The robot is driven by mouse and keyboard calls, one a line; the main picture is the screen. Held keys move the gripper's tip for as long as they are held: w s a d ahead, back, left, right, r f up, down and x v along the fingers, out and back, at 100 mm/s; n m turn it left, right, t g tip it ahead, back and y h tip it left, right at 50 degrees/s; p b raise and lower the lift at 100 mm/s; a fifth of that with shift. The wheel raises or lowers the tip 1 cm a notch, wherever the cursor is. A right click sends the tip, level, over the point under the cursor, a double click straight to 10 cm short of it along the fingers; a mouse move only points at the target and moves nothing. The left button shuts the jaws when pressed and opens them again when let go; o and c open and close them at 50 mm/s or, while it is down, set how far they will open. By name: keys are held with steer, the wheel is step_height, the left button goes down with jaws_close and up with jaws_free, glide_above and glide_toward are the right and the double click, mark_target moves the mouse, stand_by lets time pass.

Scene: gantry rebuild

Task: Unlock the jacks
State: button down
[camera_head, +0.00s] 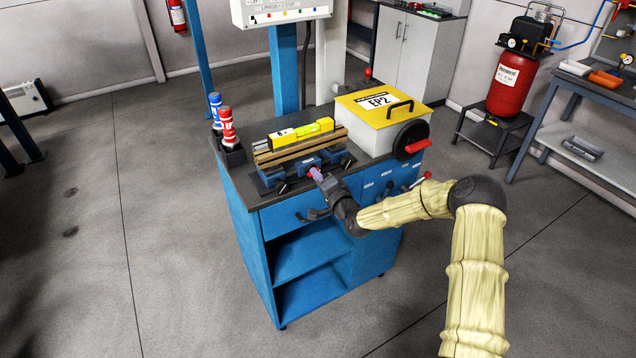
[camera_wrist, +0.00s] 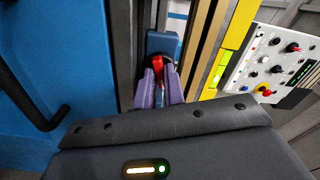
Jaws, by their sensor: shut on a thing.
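A blue jack (camera_wrist: 163,44) with a small red lever (camera_wrist: 157,66) shows in the wrist view, between the rails and the cabinet. My gripper (camera_wrist: 160,82) has its purple fingers shut on the red lever. In the head view my gripper (camera_head: 316,173) reaches the front of the blue jack assembly (camera_head: 338,159), which sits under wooden-topped rails (camera_head: 270,158) on the bench. The fingers hide most of the lever there. A yellow spirit level (camera_head: 318,130) lies along the rails. Whether the jack is locked cannot be told.
The blue bench cabinet (camera_head: 262,245) has open shelves and a dark drawer handle (camera_wrist: 48,122) close to my gripper. A yellow-lidded box (camera_head: 372,140) stands right of the rails. Red and blue bottles (camera_head: 228,127) stand at the left. Floor around the bench is clear.

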steer(key=shift+f+n+b, duration=0.2)
steer(key=shift+n+b, duration=6.55)
steer(key=shift+n, duration=0.25)
steer(key=c, duration=1.8)
jaws_free()
steer(key=shift+r, duration=0.1)
steer(key=shift+o, duration=0.2)
steer(key=v, duration=1.7)
steer(key=shift+d, duration=0.3)
